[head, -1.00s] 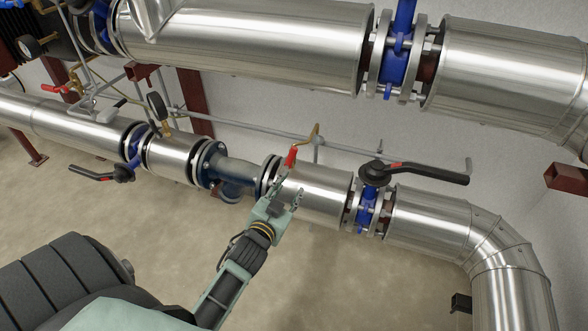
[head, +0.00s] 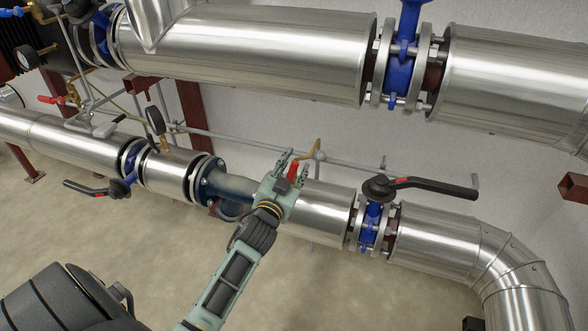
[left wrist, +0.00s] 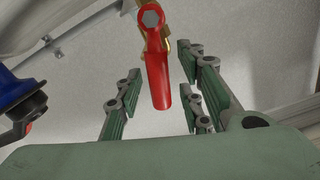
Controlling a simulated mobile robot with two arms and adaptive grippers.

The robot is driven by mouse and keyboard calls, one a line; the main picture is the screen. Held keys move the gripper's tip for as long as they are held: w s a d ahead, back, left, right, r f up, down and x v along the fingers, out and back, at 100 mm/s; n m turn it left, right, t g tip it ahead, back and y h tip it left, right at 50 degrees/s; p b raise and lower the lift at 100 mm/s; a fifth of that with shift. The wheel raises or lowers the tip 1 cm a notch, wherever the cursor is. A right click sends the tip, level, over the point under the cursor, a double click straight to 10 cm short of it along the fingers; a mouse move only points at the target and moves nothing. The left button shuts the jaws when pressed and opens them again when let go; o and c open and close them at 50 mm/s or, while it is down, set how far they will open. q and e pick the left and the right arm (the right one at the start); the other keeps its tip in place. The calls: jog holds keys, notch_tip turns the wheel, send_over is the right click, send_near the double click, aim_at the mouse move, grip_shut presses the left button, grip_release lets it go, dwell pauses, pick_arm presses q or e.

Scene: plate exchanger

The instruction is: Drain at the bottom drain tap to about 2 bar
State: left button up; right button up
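The drain tap has a red lever (head: 292,171) and a brass body (head: 313,148) above the lower steel pipe. In the left wrist view the red lever (left wrist: 157,75) hangs down between the finger pairs, with a hex nut at its top. My left gripper (head: 289,165) is at the lever, fingers spread on both sides of it. In the left wrist view the fingers (left wrist: 160,95) are open, with gaps to the lever. My right gripper is not in view.
A blue valve with a black handle (head: 435,187) stands right of the tap. Another black-handled valve (head: 85,188) is at left. A pressure gauge (head: 155,120) stands on the lower pipe (head: 325,210). The large upper pipe (head: 250,50) runs overhead. A thin grey pipe (head: 235,139) runs along the wall.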

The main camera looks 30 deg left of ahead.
pick_arm(q)
jog(key=shift+c, duration=0.3)
grip_shut()
dwell(0.3)
